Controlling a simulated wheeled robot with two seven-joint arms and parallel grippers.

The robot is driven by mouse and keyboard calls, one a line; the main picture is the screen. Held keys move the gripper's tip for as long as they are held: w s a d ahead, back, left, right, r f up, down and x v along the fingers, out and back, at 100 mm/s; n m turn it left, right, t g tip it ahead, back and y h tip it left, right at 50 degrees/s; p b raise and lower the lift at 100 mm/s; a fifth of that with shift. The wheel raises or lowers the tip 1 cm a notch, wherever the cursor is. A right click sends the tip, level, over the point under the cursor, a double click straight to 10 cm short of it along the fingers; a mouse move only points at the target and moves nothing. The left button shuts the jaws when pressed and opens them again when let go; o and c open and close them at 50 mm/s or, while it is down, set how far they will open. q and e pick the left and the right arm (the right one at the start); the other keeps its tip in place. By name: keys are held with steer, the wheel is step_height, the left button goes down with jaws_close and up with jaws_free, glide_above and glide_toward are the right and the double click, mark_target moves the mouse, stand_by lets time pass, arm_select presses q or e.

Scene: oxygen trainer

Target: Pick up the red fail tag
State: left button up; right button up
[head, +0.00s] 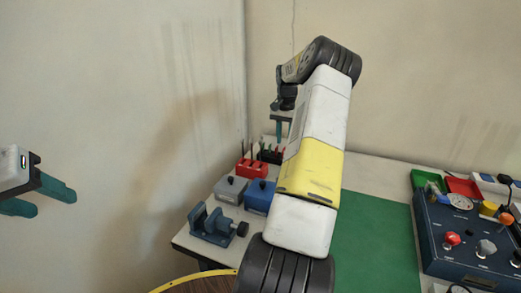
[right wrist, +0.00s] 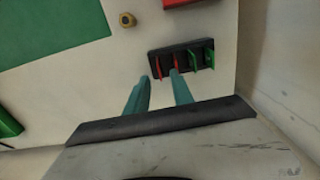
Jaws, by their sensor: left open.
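A black rack (right wrist: 182,57) in the right wrist view holds thin upright tags, red at its left end and green at its right. One red tag (right wrist: 158,67) shows between my right fingertips in the picture. Another red tag (right wrist: 176,61) is just beyond the right fingertip. No lettering is readable. My right gripper (right wrist: 160,77) has its fingers apart, close to the rack; contact cannot be told. In the head view my right gripper (head: 279,130) is above the back of the table, partly hidden by my arm. My left gripper (head: 45,200) is open and empty at far left.
A red block with dark rods (head: 252,168), grey box (head: 230,190), blue box (head: 259,197) and blue vise (head: 212,224) stand at the table's left. A green mat (head: 375,235) is clear. A blue control panel (head: 465,240) is at right. A brass nut (right wrist: 127,19) lies near the rack.

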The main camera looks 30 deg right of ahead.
step_height(320, 180, down, 5)
steer(key=shift+s, duration=0.1)
jaws_close()
